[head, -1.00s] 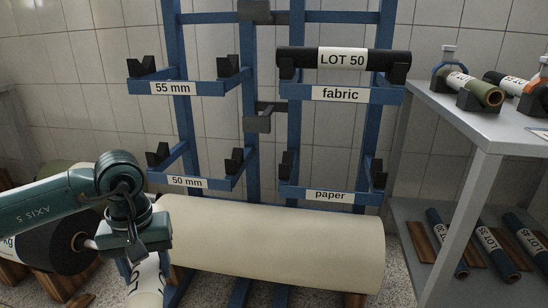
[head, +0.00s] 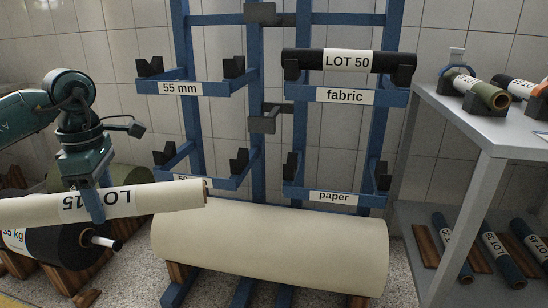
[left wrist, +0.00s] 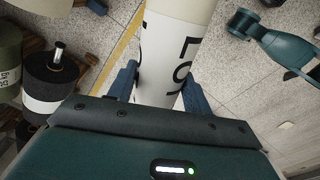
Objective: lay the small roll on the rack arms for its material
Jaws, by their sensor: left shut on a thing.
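A cream roll (head: 150,200) with an upside-down LOT 15 label is in my left gripper (head: 93,207). The gripper is shut around it from above; the roll is nearly level, its right end slightly higher. In the left wrist view the roll (left wrist: 180,20) passes between the fingers (left wrist: 157,90). The blue rack's lower right arms, labelled paper (head: 333,197), are empty, with black cradles (head: 383,176). The lower left arms (head: 232,183) are empty too; the roll's end partly hides their label. The upper left arms, 55 mm (head: 180,89), are empty.
A black LOT 50 roll (head: 300,62) lies on the fabric arms (head: 345,96). A large cream roll (head: 270,248) lies below the rack. A grey shelf (head: 480,118) with several small rolls stands at right. A black roll (head: 50,250) with a spindle sits at lower left.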

